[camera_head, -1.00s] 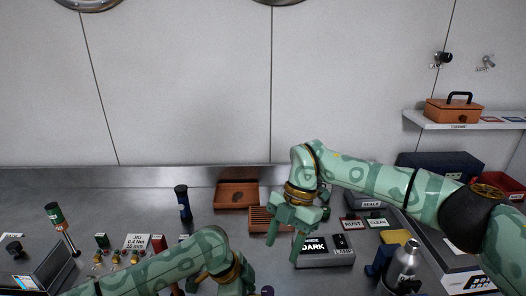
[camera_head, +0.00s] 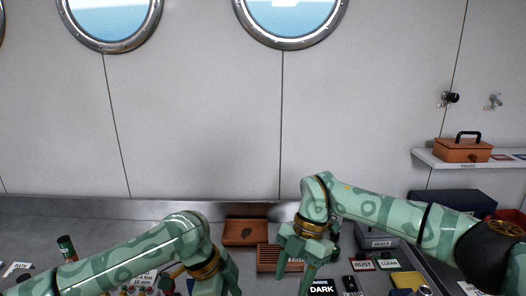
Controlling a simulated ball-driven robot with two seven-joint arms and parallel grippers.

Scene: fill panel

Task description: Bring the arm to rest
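My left arm (camera_head: 120,257) comes in from the left and bends down at the wrist. Its gripper (camera_head: 222,287) hangs at the bottom edge, where the fingertips are cut off, so its opening cannot be told. My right arm (camera_head: 390,215) comes in from the right.
A brown tray (camera_head: 240,231) lies at the back of the bench. RUST (camera_head: 363,265) and CLEAN (camera_head: 388,264) labels sit right of my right gripper. A shelf (camera_head: 430,158) on the wall holds an orange toolbox (camera_head: 463,148). A dark green-topped bottle (camera_head: 67,248) stands at left.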

